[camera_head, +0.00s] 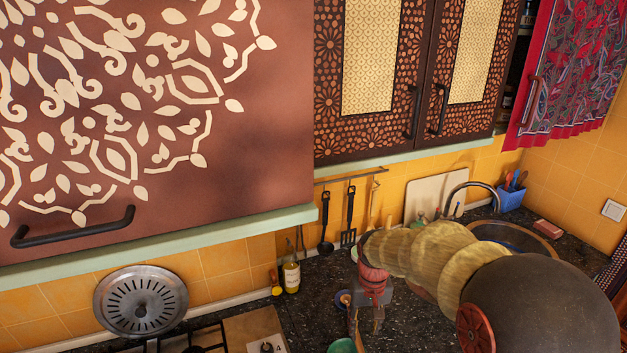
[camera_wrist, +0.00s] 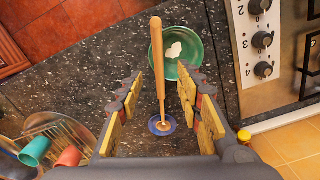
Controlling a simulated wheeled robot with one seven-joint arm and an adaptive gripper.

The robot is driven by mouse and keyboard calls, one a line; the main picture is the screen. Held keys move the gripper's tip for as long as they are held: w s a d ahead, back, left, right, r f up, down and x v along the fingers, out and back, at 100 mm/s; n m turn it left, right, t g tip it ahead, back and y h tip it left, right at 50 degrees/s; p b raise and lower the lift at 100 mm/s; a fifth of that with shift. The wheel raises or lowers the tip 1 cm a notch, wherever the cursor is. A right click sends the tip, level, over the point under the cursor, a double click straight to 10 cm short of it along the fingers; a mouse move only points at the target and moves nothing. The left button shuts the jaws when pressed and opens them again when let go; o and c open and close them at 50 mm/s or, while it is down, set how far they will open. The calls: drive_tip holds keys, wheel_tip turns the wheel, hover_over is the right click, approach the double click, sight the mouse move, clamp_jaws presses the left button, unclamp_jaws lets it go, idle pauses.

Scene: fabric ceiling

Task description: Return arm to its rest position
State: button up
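My arm reaches over the counter from the right in the head view. My gripper (camera_head: 366,322) points down over the dark counter, and it also shows in the wrist view (camera_wrist: 160,74). It is open, its yellow-padded fingers wide apart with nothing gripped. Between the fingers in the picture is a long wooden stick (camera_wrist: 156,60), its lower end at a small blue dish (camera_wrist: 153,126). Gaps show between the stick and both fingers. How far the stick is below the fingertips I cannot tell.
A green bowl (camera_wrist: 199,52) holding something white is close by. A dish rack (camera_wrist: 24,140) with cups stands at left in the wrist view; a stove (camera_wrist: 245,85) is at right. Wall cabinets (camera_head: 230,190) overhang the counter. A bottle (camera_head: 291,275) stands against the wall.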

drive_tip(key=s+d+r+t+b, duration=0.1)
drive_tip(key=s+r+b, duration=0.3)
drive_tip(key=s, duration=0.7)
drive_tip(key=s+d+r+t+b, duration=0.1)
drive_tip(key=s+r+t+b, duration=0.3)
drive_tip(key=s+r, duration=0.3)
drive_tip(key=s, duration=0.5)
drive_tip(key=shift+t, duration=0.3)
